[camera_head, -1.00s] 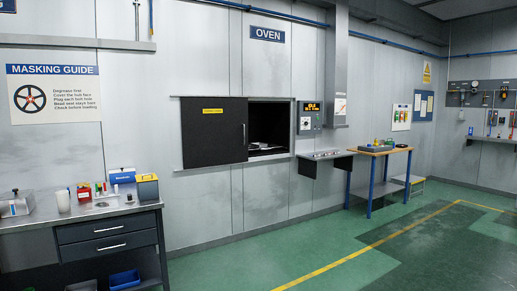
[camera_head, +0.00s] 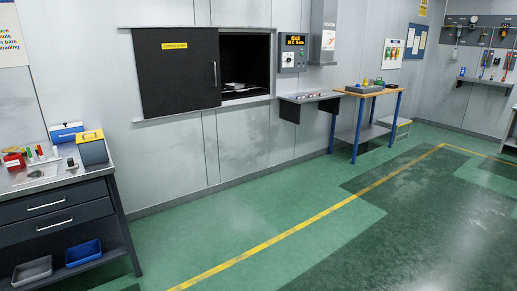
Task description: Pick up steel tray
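I cannot tell for sure which thing is the steel tray. A grey metal-looking open tray (camera_head: 32,272) sits on the lower shelf of the left bench, beside a blue bin (camera_head: 83,253). A flat silvery object (camera_head: 238,88) lies inside the half-open oven (camera_head: 246,61), too small and dark to make out. A shallow light-coloured piece (camera_head: 36,176) also lies on the bench top. Neither of my grippers is in view.
The left bench (camera_head: 50,220) has drawers, and a yellow-topped box (camera_head: 91,147) stands on it. The oven's black sliding door (camera_head: 165,72) covers its left part. A wooden-topped table (camera_head: 372,91) stands at the right. The green floor (camera_head: 250,225) ahead is clear.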

